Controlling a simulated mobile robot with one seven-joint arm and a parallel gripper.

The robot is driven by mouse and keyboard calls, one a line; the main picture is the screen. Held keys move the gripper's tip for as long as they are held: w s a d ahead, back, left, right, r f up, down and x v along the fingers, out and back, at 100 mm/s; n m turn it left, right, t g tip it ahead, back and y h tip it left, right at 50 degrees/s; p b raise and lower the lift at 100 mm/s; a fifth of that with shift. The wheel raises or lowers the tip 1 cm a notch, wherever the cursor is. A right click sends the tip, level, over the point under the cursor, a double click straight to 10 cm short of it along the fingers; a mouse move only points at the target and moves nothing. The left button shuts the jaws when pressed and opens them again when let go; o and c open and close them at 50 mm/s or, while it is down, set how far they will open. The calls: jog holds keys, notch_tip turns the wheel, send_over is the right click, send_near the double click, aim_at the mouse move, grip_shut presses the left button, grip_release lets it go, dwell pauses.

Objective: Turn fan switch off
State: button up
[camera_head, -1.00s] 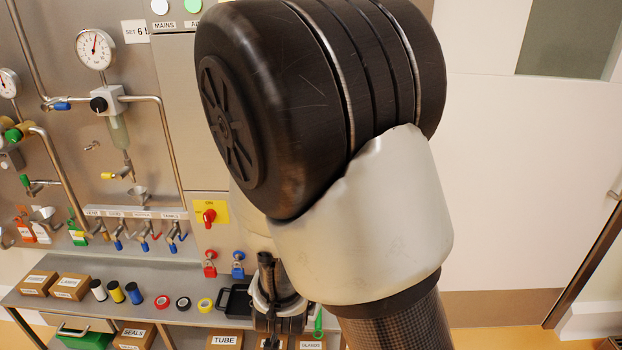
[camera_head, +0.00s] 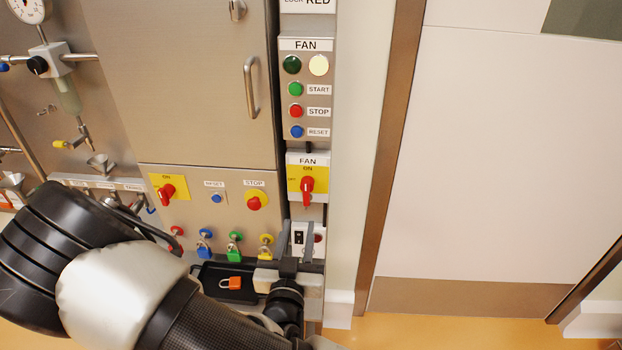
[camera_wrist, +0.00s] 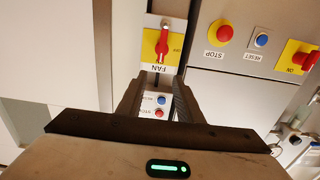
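The fan switch (camera_head: 307,186) is a red rotary handle on a yellow plate under a FAN label, on the narrow right-hand column. Its handle stands roughly vertical, in line with the ON mark above it. In the wrist view the fan switch (camera_wrist: 162,43) appears upside down beyond the fingertips. My gripper (camera_head: 296,236) is just below the switch in the head view, fingers pointing up. In the wrist view my gripper (camera_wrist: 157,92) is open, with a clear gap between the fingers and nothing held. The fingers do not appear to touch the handle.
Above the switch is a FAN button box (camera_head: 305,95) with start, stop and reset buttons. To the left are another red-on-yellow switch (camera_head: 167,189) and a stop button (camera_head: 256,201). Several padlocks hang below; a black tray (camera_head: 209,275) holds an orange padlock (camera_head: 231,283).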

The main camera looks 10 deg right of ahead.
jog(key=w, duration=0.1)
jog(key=b, duration=1)
send_near(306, 186)
jog(key=b+x, duration=0.1)
jog(key=x, duration=1)
jog(key=shift+r, duration=0.15)
jog(key=shift+s, duration=0.1)
grip_shut()
